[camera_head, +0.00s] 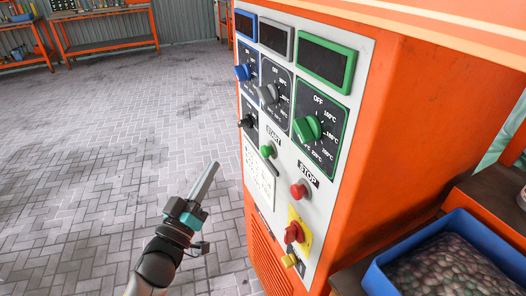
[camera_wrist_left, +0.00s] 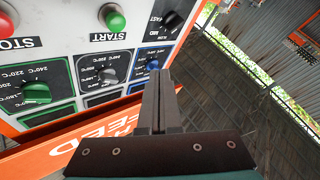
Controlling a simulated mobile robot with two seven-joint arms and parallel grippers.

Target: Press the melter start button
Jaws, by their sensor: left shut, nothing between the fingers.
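The green start button (camera_head: 267,151) sits under the START label on the white panel of the orange melter (camera_head: 392,120). In the left wrist view the start button (camera_wrist_left: 112,18) is at the upper left, upside down. My left gripper (camera_head: 212,168) is shut and empty, left of the panel and apart from it, pointing up and toward it. In the left wrist view its closed fingers (camera_wrist_left: 158,88) show to the right of the start button. The right gripper is not in view.
A red stop button (camera_head: 300,190) and a red switch on yellow (camera_head: 294,232) are below right of start. Knobs, including a green one (camera_head: 307,129), stick out above. A blue bin of pellets (camera_head: 376,278) stands at lower right. Paved floor at left is clear.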

